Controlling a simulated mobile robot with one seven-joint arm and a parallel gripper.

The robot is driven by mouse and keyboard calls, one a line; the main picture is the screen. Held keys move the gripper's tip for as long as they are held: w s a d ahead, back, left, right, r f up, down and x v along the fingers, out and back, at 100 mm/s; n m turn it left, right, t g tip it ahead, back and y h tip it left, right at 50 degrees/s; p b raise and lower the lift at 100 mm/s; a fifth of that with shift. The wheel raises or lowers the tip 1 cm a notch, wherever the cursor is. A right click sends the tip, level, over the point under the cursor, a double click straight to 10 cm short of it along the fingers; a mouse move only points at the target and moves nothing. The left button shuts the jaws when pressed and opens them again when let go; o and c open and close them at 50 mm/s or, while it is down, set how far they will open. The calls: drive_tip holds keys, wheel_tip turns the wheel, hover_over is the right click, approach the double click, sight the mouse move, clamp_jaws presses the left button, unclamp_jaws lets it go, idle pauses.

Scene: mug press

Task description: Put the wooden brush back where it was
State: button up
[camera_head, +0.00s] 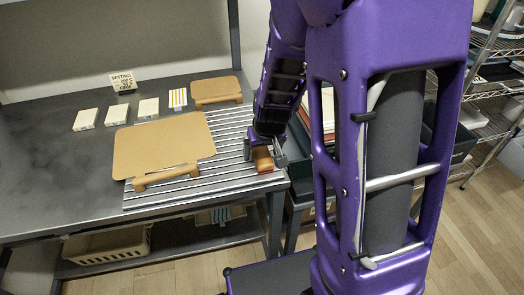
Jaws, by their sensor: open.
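A small orange-brown wooden block with a reddish lower end, which looks like the wooden brush (263,161), rests near the right front corner of the striped mat (233,178). My gripper (264,158) is right above it, pointing down, with its jaws open. One finger is to the left of the block and one to the right. My gripper hides the block's upper part, and I cannot tell if the fingers touch it.
A smaller board (216,91), a striped card (178,98), several pale blocks (116,115) and a lettered sign (123,82) are behind. The table's left side (50,185) is clear.

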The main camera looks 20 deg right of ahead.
drive_tip(key=shift+r, duration=0.1)
drive_tip(key=shift+r, duration=0.35)
drive_tip(key=p+v, duration=0.5)
drive_tip(key=v, duration=0.6)
drive_tip(key=shift+s+r+p, duration=0.15)
drive_tip(key=shift+r+p, duration=0.05)
drive_tip(key=shift+p, duration=0.1)
